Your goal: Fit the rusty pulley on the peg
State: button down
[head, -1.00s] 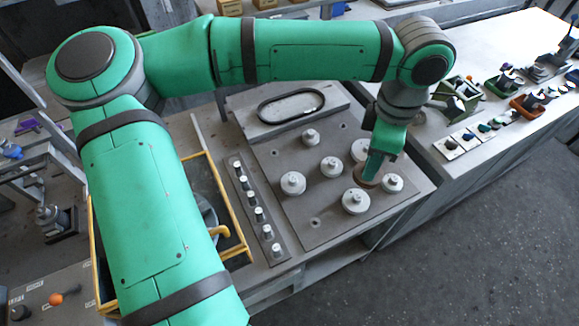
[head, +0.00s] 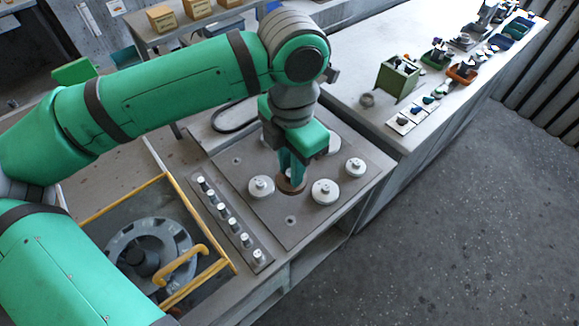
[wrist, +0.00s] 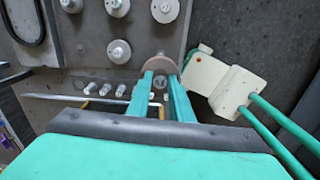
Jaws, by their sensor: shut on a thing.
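My gripper (head: 291,174) is shut on the rusty pulley (head: 291,187), a brown disc at its fingertips. It is over the grey plate (head: 257,215), between two pale discs, the left one (head: 261,188) and the right one (head: 325,191). I cannot tell how high the pulley is above the plate. In the wrist view the gripper (wrist: 163,76) points away from the camera, and the rusty pulley (wrist: 159,62) shows at its tips with its near part partly hidden by the fingers. Several silver pegs (head: 221,210) stand in a row on a strip left of the plate.
Another pale disc (head: 355,167) stands at the plate's right. A bare hole (head: 291,221) lies in front of the pulley. A yellow-railed bin (head: 123,198) with a grey round part (head: 150,255) is at left. The side bench (head: 400,125) carries small parts. The floor at right is clear.

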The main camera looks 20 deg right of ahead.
jog(key=shift+s+a+n, duration=0.1)
jog(key=shift+s+n, duration=0.1)
jog(key=shift+n, duration=0.2)
jog(key=shift+f, duration=0.2)
send_over(291, 218)
jog(key=shift+a+f, duration=0.1)
jog(key=shift+f, duration=7.8)
jog(key=shift+f, duration=1.15)
jog(key=c, duration=1.5)
grip_release()
jog(key=shift+r, duration=0.1)
jog(key=shift+r, duration=3.65)
